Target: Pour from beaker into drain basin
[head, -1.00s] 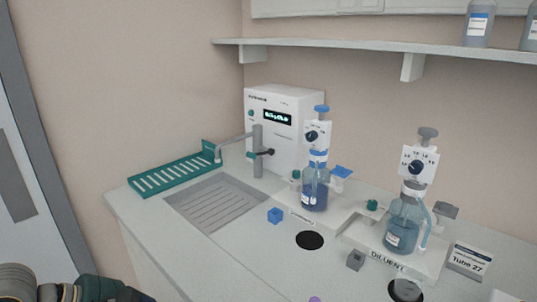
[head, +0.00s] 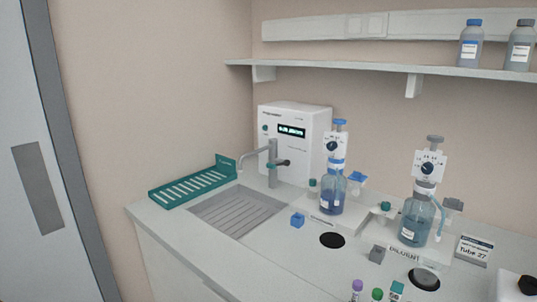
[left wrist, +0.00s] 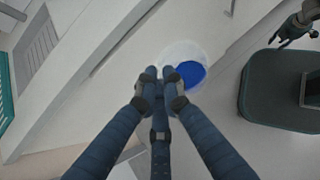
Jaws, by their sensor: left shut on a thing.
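The drain basin (head: 237,211) is a grey slatted recess in the counter, left of centre in the head view. It also shows at the upper left of the left wrist view (left wrist: 38,54). In the left wrist view my left gripper (left wrist: 165,78) is shut on the beaker (left wrist: 176,53), a clear round vessel with blue liquid in it. The fingers hide part of the beaker. The basin is well apart from the beaker. My right gripper (left wrist: 290,32) shows small and dark at the upper right of that view. Neither gripper shows in the head view now.
A grey tap (head: 271,165) stands behind the basin, with a green slotted rack (head: 192,187) at its left. Bottles with blue (head: 333,190) and pale liquid (head: 416,218) stand to the right. A small blue block (head: 297,220) sits near the basin.

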